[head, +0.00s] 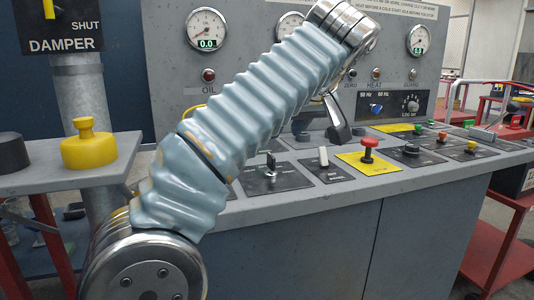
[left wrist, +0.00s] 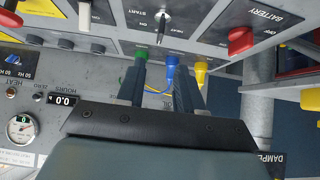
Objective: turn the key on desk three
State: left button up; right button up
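A key (head: 270,160) stands upright in a dark switch plate on the sloped top of the grey desk (head: 310,215). The key also shows in the left wrist view (left wrist: 161,27), beside START and ON lettering. My left gripper (left wrist: 164,82) is open, its two fingers apart with nothing held between them. Green and blue plugs show near its fingertips. The key lies beyond the fingertips, apart from them. In the head view my left arm crosses over the desk and partly hides the gripper. My right gripper is not in view.
A red mushroom button (head: 369,148) on a yellow plate and a white-handled switch (head: 323,157) stand right of the key. Gauges (head: 207,29) fill the upright panel behind. A red cart (head: 500,240) stands at right.

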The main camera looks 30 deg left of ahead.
aim_at(271, 155)
pick_arm(q)
jog(key=b+x, duration=0.1)
jog(key=x, duration=1.2)
grip_shut()
